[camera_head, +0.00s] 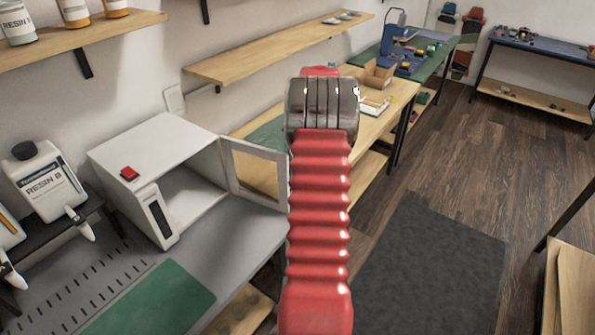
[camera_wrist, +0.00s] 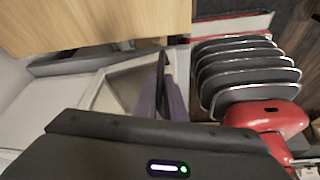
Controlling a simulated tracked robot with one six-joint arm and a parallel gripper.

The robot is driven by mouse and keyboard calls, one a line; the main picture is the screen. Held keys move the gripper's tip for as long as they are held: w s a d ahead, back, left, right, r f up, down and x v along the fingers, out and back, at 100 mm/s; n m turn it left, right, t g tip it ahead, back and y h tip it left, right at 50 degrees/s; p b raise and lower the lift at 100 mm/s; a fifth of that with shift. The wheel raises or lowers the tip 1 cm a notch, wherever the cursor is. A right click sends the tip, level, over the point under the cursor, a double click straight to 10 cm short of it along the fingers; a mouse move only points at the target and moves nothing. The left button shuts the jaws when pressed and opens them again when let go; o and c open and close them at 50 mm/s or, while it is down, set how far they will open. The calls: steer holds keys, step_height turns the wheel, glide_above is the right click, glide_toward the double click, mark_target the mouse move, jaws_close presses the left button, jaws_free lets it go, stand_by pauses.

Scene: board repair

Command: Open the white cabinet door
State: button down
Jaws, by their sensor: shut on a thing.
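The white cabinet (camera_head: 150,145) stands on the grey bench at the left in the head view. Its front opening is uncovered and the inside looks empty. Its framed door with a clear pane (camera_head: 226,163) stands swung out to the right of the opening. My red ribbed arm covers the door's right end. In the head view my gripper is hidden behind that arm. In the wrist view my gripper (camera_wrist: 164,68) has its dark purplish fingers close together at the edge of the pale door (camera_wrist: 125,85). It is shut on the door; the exact grip spot is unclear.
A resin bottle (camera_head: 45,177) stands left of the cabinet. A green mat (camera_head: 155,300) lies on the bench in front. Wooden shelves (camera_head: 280,55) hang on the wall above. The floor at the right, with a dark mat (camera_head: 435,265), is clear.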

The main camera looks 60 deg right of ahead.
steer(key=shift+w+r, duration=0.1)
steer(key=shift+w, duration=0.25)
steer(key=c, duration=2.1)
jaws_free()
steer(key=shift+o, duration=1.3)
steer(key=shift+s+d, duration=0.1)
steer(key=shift+s, duration=0.05)
steer(key=v, duration=1.3)
steer(key=shift+d+r, duration=0.2)
steer(key=shift+r, duration=0.1)
